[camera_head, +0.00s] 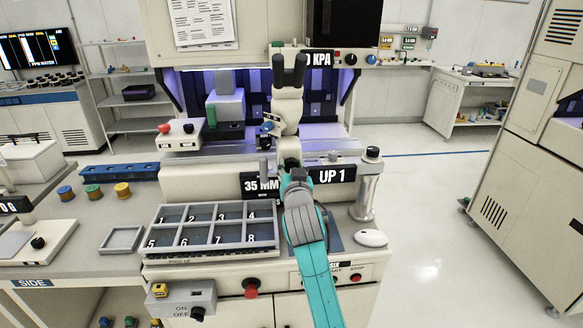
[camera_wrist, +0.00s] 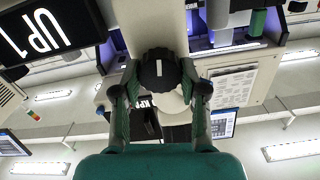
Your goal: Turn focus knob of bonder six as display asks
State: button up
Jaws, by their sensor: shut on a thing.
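The focus knob (camera_wrist: 158,64) is black and ribbed, with a short white mark on its face. In the wrist view it sits between the two fingers of my gripper (camera_wrist: 159,78), which is shut on it. In the head view my gripper (camera_head: 291,166) is at the microscope column (camera_head: 288,108), and the knob is hidden behind it. The display (camera_head: 331,175) right of my gripper reads "UP 1"; it also shows in the wrist view (camera_wrist: 42,32). Bonder six (camera_head: 215,180) is a cream machine with a "SIX" label, partly covered by my arm, on its front.
A numbered compartment tray (camera_head: 213,248) lies left of my arm. A "35 MM" sign (camera_head: 260,185) is partly covered by my gripper. A metal post (camera_head: 367,185) and a white mouse-like disc (camera_head: 371,238) stand to the right. The floor right of the bonder is clear.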

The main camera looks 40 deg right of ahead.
jog(key=shift+d+m, duration=0.1)
jog(key=shift+m, duration=2.5)
jog(key=o, duration=1.1)
jog(key=shift+o, duration=0.2)
jog(key=v, duration=1.2)
jog(key=shift+f, duration=0.1)
